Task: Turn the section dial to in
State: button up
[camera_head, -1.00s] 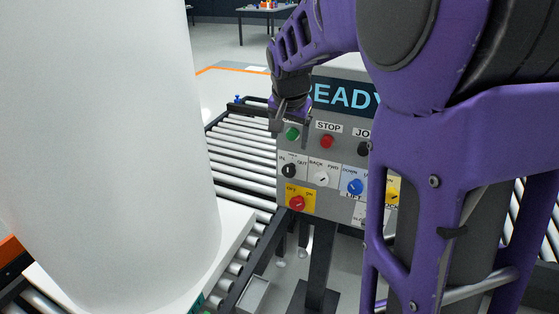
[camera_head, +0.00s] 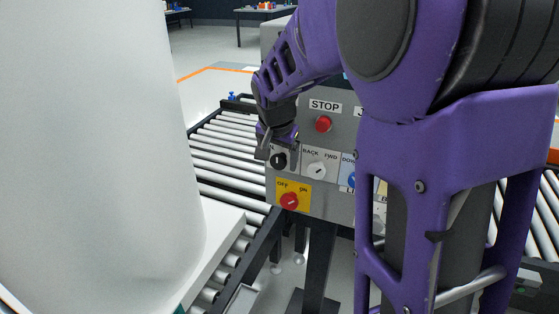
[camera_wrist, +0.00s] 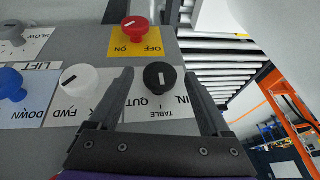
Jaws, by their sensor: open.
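The black dial (camera_wrist: 158,78) with IN and OUT marks sits on the grey control panel, on a white plate. A small label by it appears to read TABLE. Its white mark shows, but I cannot tell for certain which word it points to. My gripper (camera_wrist: 160,84) is open in the wrist view, with one finger on each side of this dial. I cannot tell whether the fingers touch it. In the head view my gripper (camera_head: 277,150) is at the panel's left edge and partly covers the dial (camera_head: 279,161).
The white BACK/FWD dial (camera_wrist: 79,80) is close beside one finger. The red OFF/ON dial (camera_head: 290,201) is below, and a red STOP button (camera_head: 323,124) above. A blue lift dial (camera_wrist: 11,84) is farther along. A roller conveyor (camera_head: 228,150) and large white cylinder (camera_head: 95,140) stand left.

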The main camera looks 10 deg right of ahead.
grip_shut()
dwell(0.5)
jog(key=shift+a, duration=0.1)
jog(key=shift+w+a+r+n+g+h+p, duration=0.15)
jog(key=shift+n+g+h+p, duration=0.15)
jog(key=shift+g+h+p, duration=0.45)
jog(key=h+p, duration=0.1)
jog(key=g+h+p, duration=0.2)
jog(key=shift+w+a+n+h, duration=0.2)
jog(key=shift+a+n+h, duration=0.05)
jog(key=shift+n+h, duration=0.15)
jog(key=g+h+p, duration=0.1)
jog(key=h, duration=0.1)
jog(key=f+n+g+h+p, duration=0.1)
jog(key=h, duration=0.1)
jog(key=shift+w+a+g+p, duration=0.15)
jog(key=shift+g+p, duration=0.1)
jog(key=shift+p, duration=0.1)
grip_release()
